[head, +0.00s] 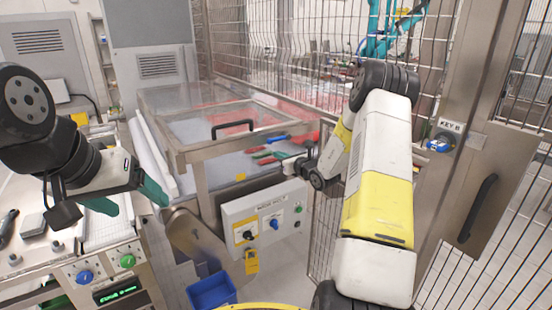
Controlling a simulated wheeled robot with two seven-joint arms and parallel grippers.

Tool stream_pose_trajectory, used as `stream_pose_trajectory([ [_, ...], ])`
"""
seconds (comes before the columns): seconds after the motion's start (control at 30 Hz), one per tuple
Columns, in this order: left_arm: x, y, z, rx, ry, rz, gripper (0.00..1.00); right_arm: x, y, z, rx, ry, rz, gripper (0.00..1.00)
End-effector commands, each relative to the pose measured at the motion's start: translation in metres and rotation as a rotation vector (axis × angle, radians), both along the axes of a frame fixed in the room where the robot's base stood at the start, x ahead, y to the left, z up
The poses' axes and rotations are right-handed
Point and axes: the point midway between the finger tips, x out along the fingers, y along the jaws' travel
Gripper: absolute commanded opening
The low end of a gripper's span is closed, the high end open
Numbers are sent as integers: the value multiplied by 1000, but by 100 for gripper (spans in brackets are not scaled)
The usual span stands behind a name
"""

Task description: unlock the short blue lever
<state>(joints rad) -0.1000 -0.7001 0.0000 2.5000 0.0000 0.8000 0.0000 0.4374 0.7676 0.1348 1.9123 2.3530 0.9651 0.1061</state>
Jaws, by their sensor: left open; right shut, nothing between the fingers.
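A grey control panel (236,216) on the front of the machine carries a small blue handle (274,224) on its right and a black handle on a yellow plate (245,235) on its left. A yellow padlock-like tag (251,262) hangs below the black handle. Whether the blue handle is locked cannot be told. My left gripper (140,207) is open and empty, its green fingers pointing down over the left worktop, well left of the panel. My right gripper (292,167) is shut and empty, above and right of the panel, its fingertips small and partly hidden.
A blue bin (211,291) stands below the panel. A clear-lidded tray with a black handle (233,128) lies behind it. Another blue knob (84,277) and a green knob (127,261) are on the left console. A blue item (438,145) sits under a KEY B label. Wire fencing closes the right.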

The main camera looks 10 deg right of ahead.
Motion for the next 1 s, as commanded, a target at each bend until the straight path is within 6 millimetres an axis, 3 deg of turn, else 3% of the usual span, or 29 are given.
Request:
stream_pose_trajectory([
  [0.07,0,0,0,0,0,0,76,15,7,-3,1,-2,2,0],
  [0.2,0,0,0,0,0,0,76,8,3,24,-1,-4,-1,0],
  [0.37,0,0,0,0,0,0,76,5,2,35,-1,-1,-1,0],
  [1.0,0,0,0,0,0,0,76,4,2,40,33,11,-1,0],
])
